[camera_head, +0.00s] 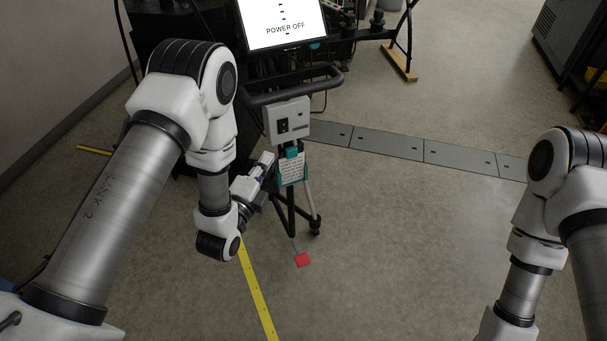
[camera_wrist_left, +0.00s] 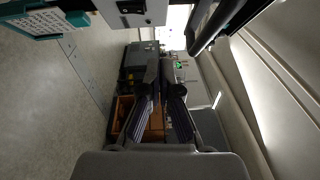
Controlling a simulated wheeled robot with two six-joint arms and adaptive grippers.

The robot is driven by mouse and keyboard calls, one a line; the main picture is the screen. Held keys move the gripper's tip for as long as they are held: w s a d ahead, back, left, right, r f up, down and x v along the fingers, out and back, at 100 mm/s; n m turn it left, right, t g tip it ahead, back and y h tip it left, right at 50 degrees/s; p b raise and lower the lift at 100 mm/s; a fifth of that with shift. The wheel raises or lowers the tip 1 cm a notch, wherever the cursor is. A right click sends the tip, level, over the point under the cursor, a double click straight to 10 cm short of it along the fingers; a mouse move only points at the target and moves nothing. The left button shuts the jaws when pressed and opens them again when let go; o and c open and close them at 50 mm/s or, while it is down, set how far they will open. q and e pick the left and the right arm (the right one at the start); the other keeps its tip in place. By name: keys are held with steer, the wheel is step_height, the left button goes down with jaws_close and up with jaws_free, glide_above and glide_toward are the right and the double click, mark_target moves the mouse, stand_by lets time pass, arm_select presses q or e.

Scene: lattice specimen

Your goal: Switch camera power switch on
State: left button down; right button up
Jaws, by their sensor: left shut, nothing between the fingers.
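A grey power box (camera_head: 288,120) with a black rocker switch (camera_head: 282,126) is mounted on a stand below a dark handlebar. The box also shows at the top of the left wrist view (camera_wrist_left: 153,12), with its dark switch (camera_wrist_left: 130,6) near the frame edge. A monitor (camera_head: 281,20) above it reads "POWER OFF". My left gripper (camera_head: 266,160) is below and slightly left of the box, apart from it. In the left wrist view its fingers (camera_wrist_left: 161,75) are together and empty. My right arm is at the right; its gripper is out of view.
A dark curved handlebar (camera_head: 292,87) juts out above the box. A white label card with a teal edge (camera_head: 291,170) hangs below it, close to my left gripper. Open floor lies between the stand and my right arm.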

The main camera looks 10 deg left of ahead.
arm_select(q)
step_height(320, 180, down, 3)
steer(key=d+b, duration=0.1)
steer(key=b, duration=0.2)
glide_toward(288, 123)
steer(key=w+d, duration=0.2)
steer(key=d, duration=0.1)
steer(key=w, duration=0.1)
steer(key=w+a, duration=0.2)
steer(key=w, duration=0.1)
arm_select(e)
steer(key=f, duration=0.5)
steer(key=shift+s+d+f, duration=0.1)
steer(key=shift+d+f, duration=0.15)
steer(key=shift+f, duration=0.1)
arm_select(q)
steer(key=shift+w+a, duration=0.1)
